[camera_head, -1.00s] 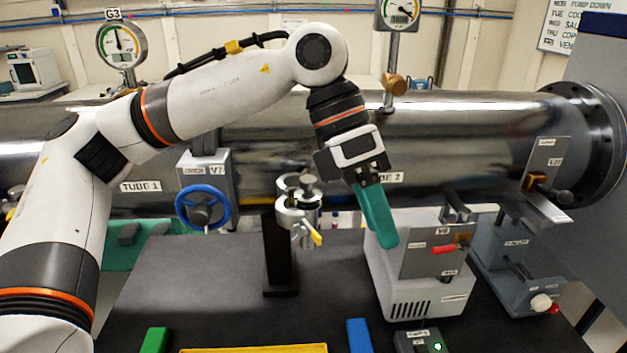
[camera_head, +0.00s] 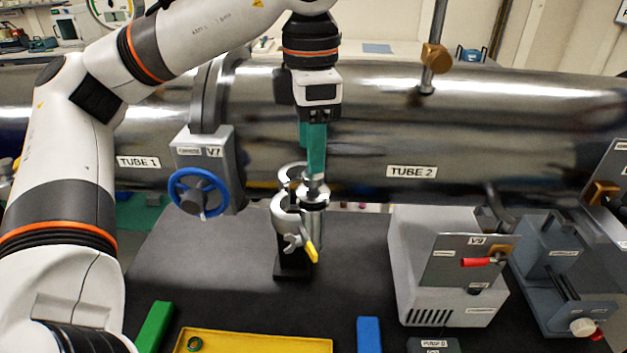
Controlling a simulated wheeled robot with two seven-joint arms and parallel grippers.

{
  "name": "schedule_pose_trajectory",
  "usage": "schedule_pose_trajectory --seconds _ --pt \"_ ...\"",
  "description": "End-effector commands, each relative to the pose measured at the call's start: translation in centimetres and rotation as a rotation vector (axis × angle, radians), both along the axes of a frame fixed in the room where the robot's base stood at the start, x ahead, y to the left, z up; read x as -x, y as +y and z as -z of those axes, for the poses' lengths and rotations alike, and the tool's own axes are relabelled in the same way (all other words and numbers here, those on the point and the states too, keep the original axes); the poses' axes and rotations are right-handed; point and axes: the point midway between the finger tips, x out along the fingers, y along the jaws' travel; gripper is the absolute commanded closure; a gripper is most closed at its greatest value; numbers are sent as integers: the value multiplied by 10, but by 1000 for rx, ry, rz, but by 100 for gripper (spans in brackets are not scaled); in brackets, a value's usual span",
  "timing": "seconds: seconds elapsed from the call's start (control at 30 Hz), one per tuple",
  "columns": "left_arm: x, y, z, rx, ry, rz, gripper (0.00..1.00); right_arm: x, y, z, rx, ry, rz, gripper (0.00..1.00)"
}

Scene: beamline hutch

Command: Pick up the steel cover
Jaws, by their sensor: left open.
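A steel piece with a small knob on top, which looks like the steel cover (camera_head: 314,197), sits at the clamp stand in the middle, in front of the big tube. A ring clamp (camera_head: 286,217) with a yellow-tipped screw is beside it on a dark post. My left gripper (camera_head: 316,174) points straight down with its teal fingers right over the knob. It is open; the fingers overlap in this view, and I cannot tell whether they touch the knob. My right gripper is not in view.
The steel tube (camera_head: 480,130) runs across behind the stand. A valve with a blue handwheel (camera_head: 198,193) is to the left, a grey pump box (camera_head: 412,262) to the right. A yellow tray (camera_head: 260,342), a green block (camera_head: 154,326) and a blue block (camera_head: 368,335) lie in front.

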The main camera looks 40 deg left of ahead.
Motion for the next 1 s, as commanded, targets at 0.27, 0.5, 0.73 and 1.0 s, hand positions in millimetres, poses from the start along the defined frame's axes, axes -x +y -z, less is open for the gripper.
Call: schedule_pose_trajectory --seconds 0.27,0.5,0.73,1.0 --pt "2 -4 37 -1 4 0 46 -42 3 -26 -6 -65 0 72" --pt "1 -4 48 1 1 0 46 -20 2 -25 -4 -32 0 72" --pt "1 -4 48 1 1 0 68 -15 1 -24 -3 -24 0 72" --pt "1 -4 47 1 1 0 95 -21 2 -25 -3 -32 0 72"
